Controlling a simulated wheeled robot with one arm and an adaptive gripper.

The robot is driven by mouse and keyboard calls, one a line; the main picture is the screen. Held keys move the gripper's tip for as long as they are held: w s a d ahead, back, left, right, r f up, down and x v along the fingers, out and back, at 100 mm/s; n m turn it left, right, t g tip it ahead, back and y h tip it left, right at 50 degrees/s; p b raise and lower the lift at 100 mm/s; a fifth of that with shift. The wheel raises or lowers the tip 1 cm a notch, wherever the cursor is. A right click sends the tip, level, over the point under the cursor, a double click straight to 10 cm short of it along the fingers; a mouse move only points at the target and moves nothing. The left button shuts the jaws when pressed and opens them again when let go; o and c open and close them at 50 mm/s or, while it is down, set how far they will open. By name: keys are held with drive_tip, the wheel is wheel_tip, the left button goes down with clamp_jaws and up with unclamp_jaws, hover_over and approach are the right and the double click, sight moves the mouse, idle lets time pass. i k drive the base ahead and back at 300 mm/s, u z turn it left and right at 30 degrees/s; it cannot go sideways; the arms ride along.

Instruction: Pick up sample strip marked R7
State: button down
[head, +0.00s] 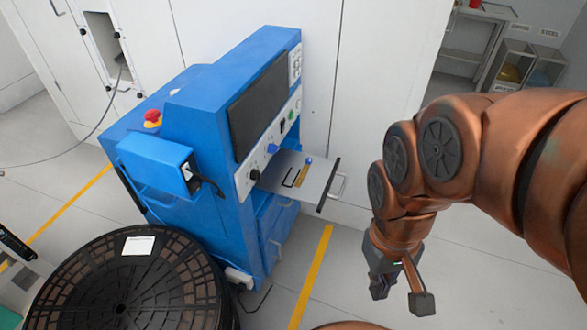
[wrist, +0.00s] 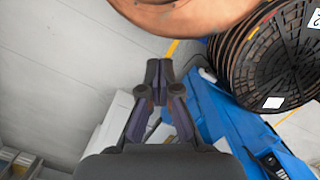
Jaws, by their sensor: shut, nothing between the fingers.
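No label reading R7 can be made out in either view, so I cannot tell which thing is the sample strip. A small tan piece (head: 301,177) lies on the pulled-out grey tray (head: 318,186) of the blue machine, near a blue ball and a dark bracket. My gripper (head: 379,290) hangs over the floor, right of the machine and apart from the tray. In the wrist view its fingers (wrist: 159,70) are together with nothing between them.
The blue machine (head: 184,107) has a side box and a red button (head: 152,117). A large black reel (head: 120,290) stands at lower left; a reel (wrist: 278,62) also shows in the wrist view. A rack (head: 480,50) stands far right. Floor right of the machine is clear.

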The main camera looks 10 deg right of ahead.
sight(309, 160)
drive_tip(key=z, duration=0.7)
drive_tip(key=i, duration=0.8)
drive_tip(key=u, duration=2.15)
